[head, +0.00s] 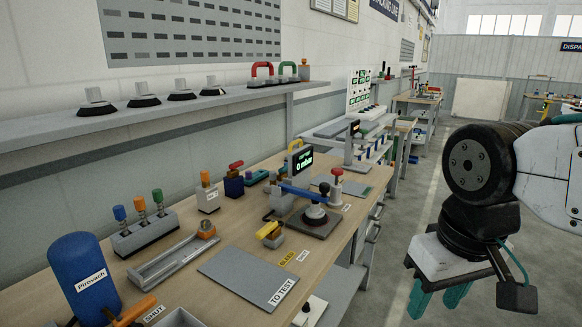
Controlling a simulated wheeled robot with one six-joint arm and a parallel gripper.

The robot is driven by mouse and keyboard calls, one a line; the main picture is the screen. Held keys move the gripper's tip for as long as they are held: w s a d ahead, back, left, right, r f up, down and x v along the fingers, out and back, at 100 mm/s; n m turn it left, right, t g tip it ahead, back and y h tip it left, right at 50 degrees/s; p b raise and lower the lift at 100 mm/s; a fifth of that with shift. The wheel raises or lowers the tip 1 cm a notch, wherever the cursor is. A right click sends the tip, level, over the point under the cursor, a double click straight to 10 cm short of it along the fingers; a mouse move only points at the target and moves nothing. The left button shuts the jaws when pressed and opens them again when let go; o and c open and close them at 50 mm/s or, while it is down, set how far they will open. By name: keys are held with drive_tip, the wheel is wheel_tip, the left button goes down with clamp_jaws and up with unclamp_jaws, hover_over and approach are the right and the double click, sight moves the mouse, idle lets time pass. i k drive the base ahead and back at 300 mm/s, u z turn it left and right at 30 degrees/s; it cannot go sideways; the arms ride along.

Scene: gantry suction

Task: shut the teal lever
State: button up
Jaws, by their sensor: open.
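A small manifold block (146,234) stands on the bench at the left and carries upright knobs in blue, orange and green-teal. The green-teal one (158,196) is at its right end. A low teal-green piece (256,177) lies farther back on the bench. The view is too small to tell which of these is the teal lever, or whether it is open or shut. My gripper (438,297) hangs over the aisle floor at the right, pointing down, well away from the bench. Its teal fingers are apart with nothing seen between them.
The wooden bench holds a blue Pirovach cylinder (83,276), a grey TO TEST plate (243,277), a yellow-handled valve (270,233) and a blue-armed suction stand (318,215). A shelf (150,116) with suction cups overhangs the back. The aisle floor is clear.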

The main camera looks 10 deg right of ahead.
sight(284, 169)
drive_tip(key=z, duration=0.35)
drive_tip(key=k, duration=0.5)
drive_tip(key=z, duration=1.15)
drive_tip(key=i, duration=1.3)
drive_tip(key=u, duration=0.4)
drive_tip(key=i, duration=0.75)
drive_tip(key=u, duration=1.3)
drive_tip(key=i, duration=0.6)
drive_tip(key=u, duration=0.55)
